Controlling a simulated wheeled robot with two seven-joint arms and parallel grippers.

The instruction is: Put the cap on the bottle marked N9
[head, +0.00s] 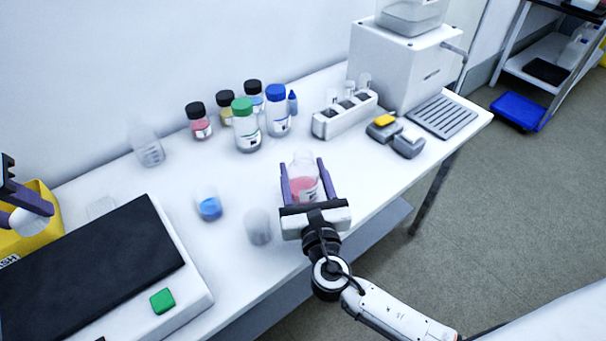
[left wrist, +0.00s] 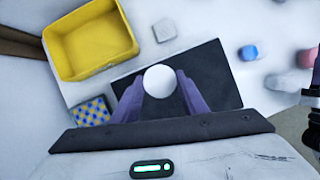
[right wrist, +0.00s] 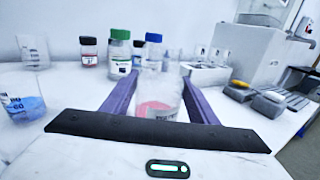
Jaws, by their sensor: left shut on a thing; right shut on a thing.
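A clear bottle with pink liquid (head: 304,186) and a pale label stands upright with no cap on top. The label's writing is too small to read. My right gripper (head: 306,180) is shut around its sides, and the bottle also shows in the right wrist view (right wrist: 158,98). My left gripper (head: 32,207) is at the head view's left edge, shut on a round white cap (head: 27,222). In the left wrist view the cap (left wrist: 160,81) sits between the purple fingers, above a black panel. The cap and bottle are far apart.
A yellow bin (left wrist: 95,45) and a black-topped device (head: 95,270) are at the left. Several capped bottles (head: 246,128) stand at the back. A blue-filled beaker (head: 209,209) and an empty one (head: 258,228) stand left of the held bottle. A vial rack (head: 345,118) is farther right.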

